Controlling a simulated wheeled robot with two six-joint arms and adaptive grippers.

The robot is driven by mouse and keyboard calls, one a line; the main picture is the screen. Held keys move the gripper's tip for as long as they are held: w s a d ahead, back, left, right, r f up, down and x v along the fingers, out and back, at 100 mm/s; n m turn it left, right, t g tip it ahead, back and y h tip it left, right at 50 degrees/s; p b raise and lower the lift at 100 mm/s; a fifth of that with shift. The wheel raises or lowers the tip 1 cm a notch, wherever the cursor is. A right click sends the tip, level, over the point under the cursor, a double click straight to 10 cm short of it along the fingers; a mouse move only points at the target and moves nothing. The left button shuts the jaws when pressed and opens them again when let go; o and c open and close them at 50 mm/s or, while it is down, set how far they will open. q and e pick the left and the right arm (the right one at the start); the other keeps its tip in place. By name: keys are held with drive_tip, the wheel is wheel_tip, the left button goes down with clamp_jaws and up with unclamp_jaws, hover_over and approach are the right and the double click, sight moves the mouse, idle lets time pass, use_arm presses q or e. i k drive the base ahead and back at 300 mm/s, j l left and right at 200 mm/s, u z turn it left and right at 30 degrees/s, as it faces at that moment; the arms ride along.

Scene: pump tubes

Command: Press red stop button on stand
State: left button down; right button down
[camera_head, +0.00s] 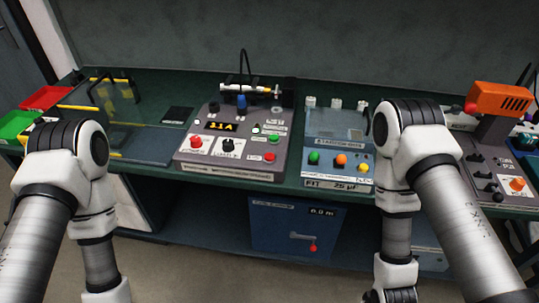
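Several red or reddish controls show. An orange box (500,97) sits raised on a dark post at the far right, with a red round part (470,107) on its left side. The grey control box (225,168) at the centre has a red button (196,142) at its left and another red button (270,157) at its right. An orange-red button (517,184) is on the right panel. I cannot tell which is the stop button; the labels are too small. Both my arms bend downward in front of the bench, and both grippers are below the picture.
A green-topped bench (150,83) spans the view. A blue-grey box (338,160) with green, orange and yellow buttons stands right of centre, partly beside my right arm. Red (46,97) and green (17,123) bins are at the left. A blue cabinet (298,225) is underneath.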

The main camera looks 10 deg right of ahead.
sight(268, 157)
drive_tip(key=i+j+z, duration=0.2)
drive_tip(key=z, duration=0.15)
drive_tip(key=i+j+z, duration=0.1)
drive_tip(key=j+z, duration=0.25)
drive_tip(key=i+j+z, duration=0.1)
drive_tip(key=j+z, duration=0.25)
drive_tip(key=i+j, duration=0.1)
drive_tip(key=j, duration=0.65)
drive_tip(key=i+j+z, duration=0.1)
drive_tip(key=j, duration=0.65)
